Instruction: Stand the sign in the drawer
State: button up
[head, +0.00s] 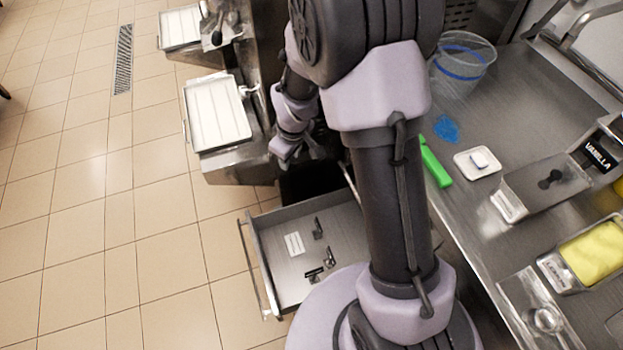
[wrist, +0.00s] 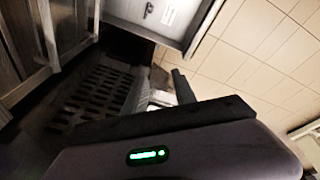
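The drawer (head: 345,228) is pulled open below the counter; part of it also shows at the top of the wrist view (wrist: 192,27). A flat white card (head: 294,244) and several small black items (head: 330,258) lie on its floor. A black sign reading VANILLA (head: 601,153) stands at the counter's right edge; I cannot tell if it is the task's sign. My gripper (head: 300,153) hangs beyond the drawer, left of my arm, beside a machine. In the wrist view, its fingers (wrist: 163,88) look apart, with nothing clearly held.
The steel counter (head: 500,120) holds a clear bucket (head: 462,65), a green-handled tool (head: 435,163), a small white dish (head: 477,163) and a yellow-filled tub (head: 593,252). Machines with white trays (head: 216,112) stand at the upper left. The tiled floor at left is clear.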

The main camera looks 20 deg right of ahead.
jog(key=s+r+m+t, duration=0.1)
jog(key=s+r+m, duration=0.1)
jog(key=s+r, duration=0.35)
jog(key=s+a+r+m, duration=0.1)
jog(key=s+r+m, duration=0.1)
jog(key=r, duration=0.6)
jog(key=s+r+m+t, duration=0.1)
jog(key=s+r+m, duration=0.15)
jog(key=r, duration=0.35)
jog(key=s+a+r+m, duration=0.1)
jog(key=s+r+m, duration=0.1)
jog(key=s, duration=0.5)
jog(key=s+r+m+t+y, duration=0.1)
jog(key=s+r+m, duration=0.2)
jog(key=s, duration=0.3)
jog(key=shift+s+a+r+y, duration=0.3)
jog(key=shift+s+a+r, duration=0.05)
